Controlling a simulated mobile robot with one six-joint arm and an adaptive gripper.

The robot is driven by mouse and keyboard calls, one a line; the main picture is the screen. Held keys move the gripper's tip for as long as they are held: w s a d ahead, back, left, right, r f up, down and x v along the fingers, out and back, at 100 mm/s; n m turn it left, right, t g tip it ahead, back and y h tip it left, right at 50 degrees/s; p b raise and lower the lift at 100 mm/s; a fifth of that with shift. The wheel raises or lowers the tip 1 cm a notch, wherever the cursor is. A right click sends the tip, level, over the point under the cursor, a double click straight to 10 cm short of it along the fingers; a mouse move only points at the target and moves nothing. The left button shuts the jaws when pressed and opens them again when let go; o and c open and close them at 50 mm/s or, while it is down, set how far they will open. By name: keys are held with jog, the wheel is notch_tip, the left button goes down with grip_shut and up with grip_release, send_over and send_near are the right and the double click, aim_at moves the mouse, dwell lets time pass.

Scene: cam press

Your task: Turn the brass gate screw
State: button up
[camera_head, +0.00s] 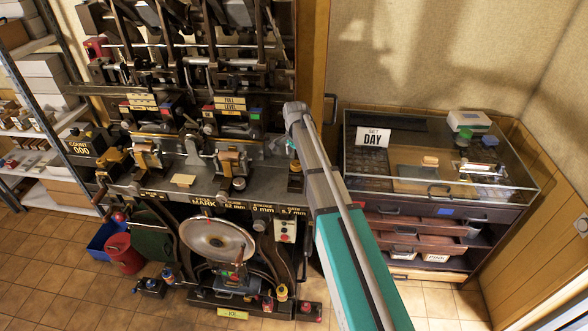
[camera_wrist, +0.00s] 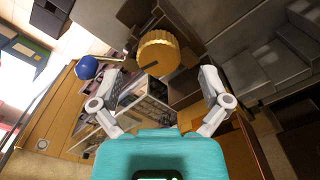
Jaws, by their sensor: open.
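The brass gate screw, a round knob with a ridged rim (camera_wrist: 158,53), is in the upper middle of the wrist view. My gripper (camera_wrist: 155,80) is open, with one pale finger to the left of the knob and one to the right. The knob shows beyond the fingers, between their lines, and nothing is held. I cannot tell the exact distance to it. In the head view my arm reaches to the right end of the press bench (camera_head: 200,182). I cannot make out the screw or the finger opening clearly there.
A blue ball knob (camera_wrist: 87,67) on a rod is left of the screw, close to the left finger. Grey stepped blocks (camera_wrist: 262,70) lie to the right.

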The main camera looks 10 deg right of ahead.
aim_at(296, 163)
jog(key=shift+f+b, duration=1.3)
jog(key=shift+f, duration=0.3)
jog(key=c, duration=1.1)
jog(key=shift+a, duration=0.1)
jog(key=shift+c, duration=0.2)
jog(key=shift+n, duration=0.3)
